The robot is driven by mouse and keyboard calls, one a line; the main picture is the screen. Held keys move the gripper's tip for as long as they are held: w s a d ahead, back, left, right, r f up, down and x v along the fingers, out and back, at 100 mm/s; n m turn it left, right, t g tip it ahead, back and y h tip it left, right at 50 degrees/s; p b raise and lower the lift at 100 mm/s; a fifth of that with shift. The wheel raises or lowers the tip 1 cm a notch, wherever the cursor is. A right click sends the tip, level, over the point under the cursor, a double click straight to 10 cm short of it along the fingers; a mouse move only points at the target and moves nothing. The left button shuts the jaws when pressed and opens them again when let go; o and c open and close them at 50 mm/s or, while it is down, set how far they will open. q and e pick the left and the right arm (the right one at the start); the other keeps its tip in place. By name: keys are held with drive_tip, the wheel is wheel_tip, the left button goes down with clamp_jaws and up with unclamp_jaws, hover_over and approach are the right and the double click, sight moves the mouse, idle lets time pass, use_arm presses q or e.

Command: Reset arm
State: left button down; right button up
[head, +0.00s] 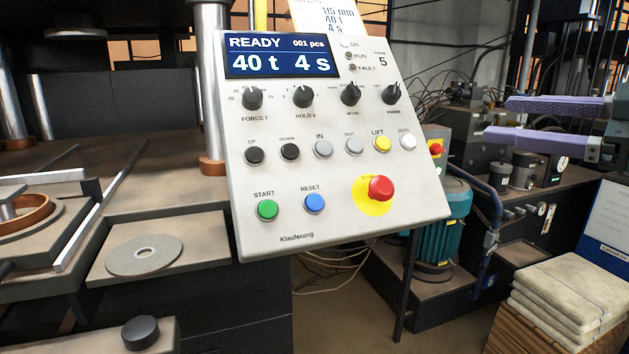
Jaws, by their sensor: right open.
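My right gripper (498,120) comes in from the right edge at upper right. Its two long purple fingers point left and stand apart, with nothing between them. It is in front of the dark machinery, to the right of the control panel (345,225) and apart from it. The panel's display reads READY, 001 pcs, 40 t and 4 s. It carries several black knobs, a green START button (267,209), a blue RESET button (314,203) and a red mushroom button (381,188) on a yellow plate. My left gripper is not in view.
A copper-coloured ring (28,220) is at far left. A teal motor (440,225) stands behind the panel. Folded cloths (570,285) are stacked at lower right.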

drive_tip(key=s+a+f+m+h, duration=0.2)
drive_tip(key=s+a+f+m, duration=0.1)
drive_tip(key=a+f, duration=0.35)
drive_tip(key=s+a+f+m+h, duration=0.2)
drive_tip(key=s+a+f, duration=0.1)
drive_tip(key=a+f, duration=0.3)
drive_tip(key=s+d+f+m+g+h, duration=0.2)
drive_tip(key=s+f+g, duration=0.1)
drive_tip(key=s, duration=0.5)
drive_tip(key=s+d+f+m+g+h+p, duration=0.1)
drive_tip(key=s+d+f+m+g+h, duration=0.2)
drive_tip(key=s, duration=0.6)
drive_tip(key=s+d+f+m+g+h, duration=0.1)
drive_tip(key=s+f+g, duration=0.25)
drive_tip(key=s, duration=0.45)
use_arm(q)
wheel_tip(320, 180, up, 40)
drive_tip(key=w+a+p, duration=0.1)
drive_tip(key=p, duration=3.7)
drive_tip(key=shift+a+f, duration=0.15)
use_arm(e)
wheel_tip(320, 180, up, 39)
drive_tip(key=shift+s+d, duration=0.2)
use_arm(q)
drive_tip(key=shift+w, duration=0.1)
use_arm(e)
drive_tip(key=shift+g, duration=0.25)
